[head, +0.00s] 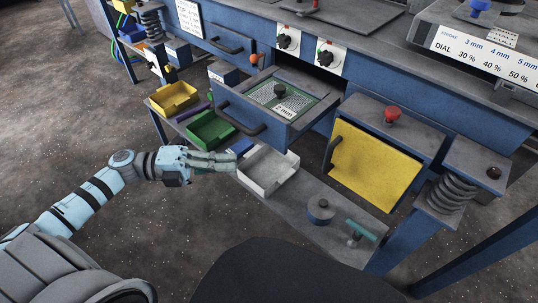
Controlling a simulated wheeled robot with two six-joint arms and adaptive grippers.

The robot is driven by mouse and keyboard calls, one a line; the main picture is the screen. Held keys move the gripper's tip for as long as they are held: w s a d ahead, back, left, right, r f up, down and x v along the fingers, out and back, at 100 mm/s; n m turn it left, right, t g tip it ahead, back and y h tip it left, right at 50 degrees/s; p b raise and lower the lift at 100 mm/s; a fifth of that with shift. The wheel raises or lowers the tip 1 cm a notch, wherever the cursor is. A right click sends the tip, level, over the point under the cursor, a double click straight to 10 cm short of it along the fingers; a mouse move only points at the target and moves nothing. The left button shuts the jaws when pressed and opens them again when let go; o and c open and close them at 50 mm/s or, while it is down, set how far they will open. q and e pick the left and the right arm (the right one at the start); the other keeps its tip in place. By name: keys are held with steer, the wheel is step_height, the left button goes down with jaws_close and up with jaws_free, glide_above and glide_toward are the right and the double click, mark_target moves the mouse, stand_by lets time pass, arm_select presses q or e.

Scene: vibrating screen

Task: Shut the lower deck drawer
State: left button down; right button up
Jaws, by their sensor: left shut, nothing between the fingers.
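A blue drawer (239,109) stands pulled out from the blue machine, with a grey rim and a dark bar handle (240,121) on its front. My left gripper (237,161) is shut and empty. In the picture it shows below the drawer handle, apart from it, beside the white tray; its exact height is hard to tell. My right gripper is not in view.
A yellow panel (372,165) is right of the drawer. Another handled front (226,46) sits flush at upper left. Floor is open at left.

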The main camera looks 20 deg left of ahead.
arm_select(q)
steer(key=w+d+b, duration=0.2)
steer(key=w+d, duration=0.5)
steer(key=shift+d, duration=0.3)
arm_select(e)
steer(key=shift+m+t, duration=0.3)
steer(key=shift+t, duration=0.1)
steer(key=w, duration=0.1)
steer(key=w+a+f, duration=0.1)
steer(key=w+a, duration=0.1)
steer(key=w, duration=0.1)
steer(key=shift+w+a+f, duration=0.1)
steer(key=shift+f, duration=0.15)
arm_select(q)
steer(key=shift+w, duration=0.1)
